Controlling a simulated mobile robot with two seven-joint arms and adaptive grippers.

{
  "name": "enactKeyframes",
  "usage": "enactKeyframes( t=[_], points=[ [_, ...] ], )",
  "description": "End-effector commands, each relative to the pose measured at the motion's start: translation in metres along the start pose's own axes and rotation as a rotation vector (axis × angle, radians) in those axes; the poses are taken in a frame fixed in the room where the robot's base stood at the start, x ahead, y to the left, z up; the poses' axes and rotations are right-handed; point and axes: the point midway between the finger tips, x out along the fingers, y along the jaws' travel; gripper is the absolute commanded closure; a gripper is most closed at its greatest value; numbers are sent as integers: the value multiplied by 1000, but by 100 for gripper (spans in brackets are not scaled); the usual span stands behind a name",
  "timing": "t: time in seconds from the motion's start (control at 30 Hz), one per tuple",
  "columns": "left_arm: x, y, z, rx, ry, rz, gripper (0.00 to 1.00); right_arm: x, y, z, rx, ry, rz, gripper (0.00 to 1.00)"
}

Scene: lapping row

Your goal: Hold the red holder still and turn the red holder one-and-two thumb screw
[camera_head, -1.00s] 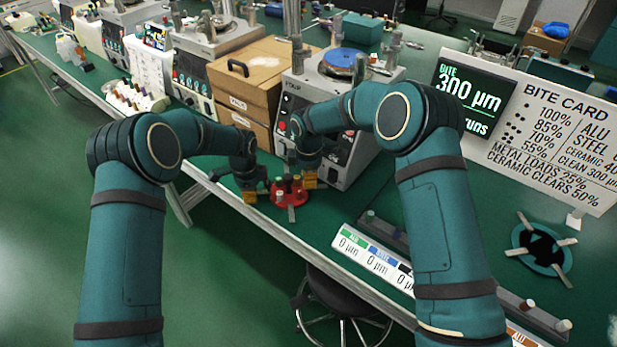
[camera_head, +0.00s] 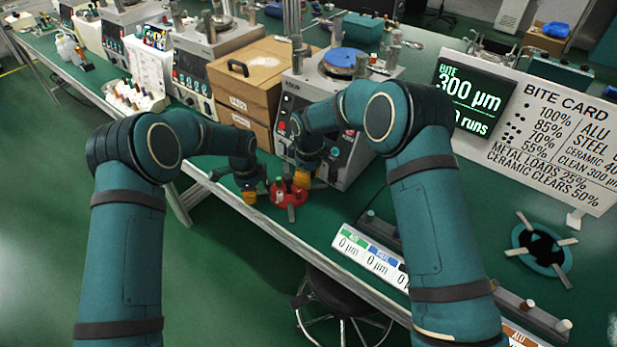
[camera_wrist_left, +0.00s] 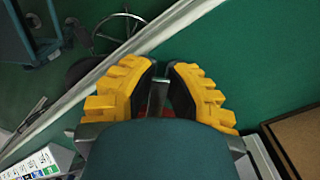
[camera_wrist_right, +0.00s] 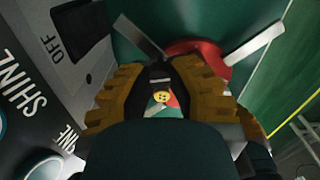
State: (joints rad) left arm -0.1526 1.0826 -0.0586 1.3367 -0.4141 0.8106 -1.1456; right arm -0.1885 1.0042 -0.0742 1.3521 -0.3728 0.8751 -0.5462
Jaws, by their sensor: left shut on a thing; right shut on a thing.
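The red holder (camera_head: 287,197) is a round red piece with grey metal arms and several small upright parts, on the green bench below the grey machine. My left gripper (camera_head: 250,195) is at its left side; in the left wrist view that gripper (camera_wrist_left: 160,85) is shut on a grey arm (camera_wrist_left: 158,98) of the holder. My right gripper (camera_head: 302,184) is at the holder's upper right. In the right wrist view its fingers (camera_wrist_right: 161,72) are shut at the top of the red holder (camera_wrist_right: 205,50). The gripped thumb screw is mostly hidden between the pads.
The grey machine (camera_head: 350,150) stands close behind my right gripper. Wooden boxes (camera_head: 245,85) are to its left. The bench's front edge runs just in front of the holder. Another holder, dark and teal with grey arms (camera_head: 541,248), lies at the right on clear bench.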

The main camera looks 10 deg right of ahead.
Motion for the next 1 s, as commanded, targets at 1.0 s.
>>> enactKeyframes(
  t=[1.0],
  points=[
    [-1,0,-1,1,2,-1,100,0,0,-1,304,1,-1,100]
  ],
)
